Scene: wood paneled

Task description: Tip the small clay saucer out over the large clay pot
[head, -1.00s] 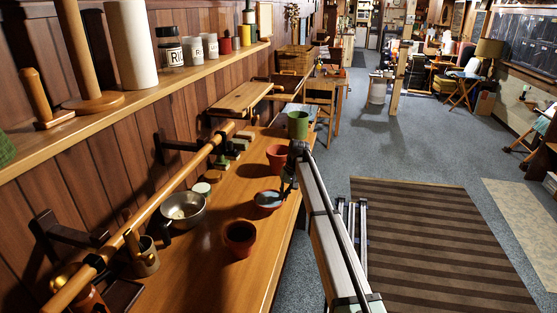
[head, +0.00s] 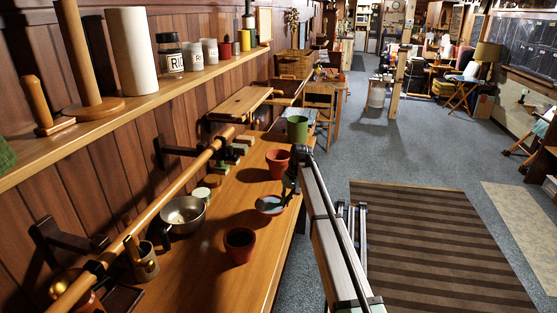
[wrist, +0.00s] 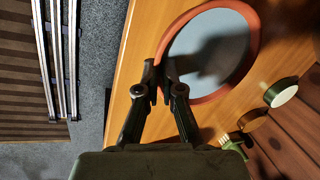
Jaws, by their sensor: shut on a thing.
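The small clay saucer (head: 270,206) has an orange-brown rim and a flat blue-grey inside. I cannot tell whether that is a filling. In the wrist view the saucer (wrist: 212,50) fills the top middle, with a dark shadow across it. My gripper (wrist: 165,76) is shut on its near rim; in the head view my gripper (head: 286,194) is at its right edge. Two clay pots stand on the wooden bench: one in front (head: 240,253), left of and nearer than the saucer, and one behind it (head: 276,164). I cannot tell which is larger. Both are apart from the saucer.
A steel pan (head: 196,225) stands left of the saucer on the bench (head: 205,270). A green cup (head: 297,128) stands behind the far pot. A wooden rail (head: 160,210) runs along the wall side. Bare bench lies around the front pot.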

